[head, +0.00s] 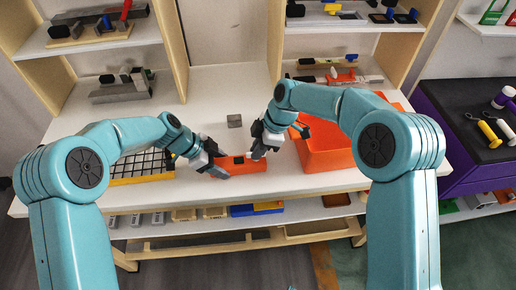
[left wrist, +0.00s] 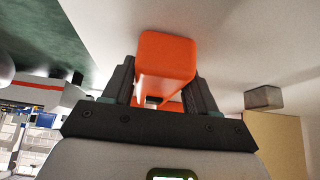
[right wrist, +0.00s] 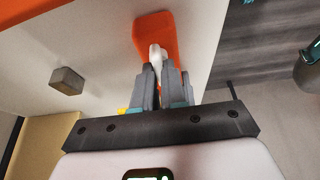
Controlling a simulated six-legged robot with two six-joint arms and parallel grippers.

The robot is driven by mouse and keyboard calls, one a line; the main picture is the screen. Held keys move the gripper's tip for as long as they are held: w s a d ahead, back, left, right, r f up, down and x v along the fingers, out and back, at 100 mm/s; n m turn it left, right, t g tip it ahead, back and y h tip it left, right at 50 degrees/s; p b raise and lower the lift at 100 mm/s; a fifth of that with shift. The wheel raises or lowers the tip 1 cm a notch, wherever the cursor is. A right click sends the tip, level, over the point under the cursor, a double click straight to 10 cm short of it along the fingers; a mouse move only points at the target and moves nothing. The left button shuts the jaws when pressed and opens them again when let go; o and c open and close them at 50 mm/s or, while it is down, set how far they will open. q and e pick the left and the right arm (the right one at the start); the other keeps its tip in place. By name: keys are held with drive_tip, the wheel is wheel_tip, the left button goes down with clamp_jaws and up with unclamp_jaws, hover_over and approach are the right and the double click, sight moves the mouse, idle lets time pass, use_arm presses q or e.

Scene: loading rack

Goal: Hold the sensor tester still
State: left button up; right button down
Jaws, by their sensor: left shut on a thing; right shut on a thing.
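The orange sensor tester (head: 241,168) lies on the white table near its front edge. It is a long orange body with a small dark part on top. My left gripper (head: 214,166) is shut on its left part; in the left wrist view the orange body (left wrist: 167,55) sits between both fingers. My right gripper (head: 259,152) is at the tester's right part. In the right wrist view its fingers are nearly together on a small white piece (right wrist: 155,58), with the orange tester (right wrist: 153,30) behind. Whether the white piece touches the tester is hidden.
An orange bin (head: 326,157) stands right of the tester, close to my right arm. A small grey block (head: 234,121) sits behind on clear table. Shelves with parts flank the table's back.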

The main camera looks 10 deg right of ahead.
drive_tip(key=shift+n, duration=0.3)
drive_tip(key=shift+s, duration=0.1)
drive_tip(key=c, duration=1.2)
unclamp_jaws()
drive_tip(key=v, duration=1.2)
drive_tip(key=shift+w, duration=0.2)
use_arm(q)
drive_tip(key=o, duration=1.4)
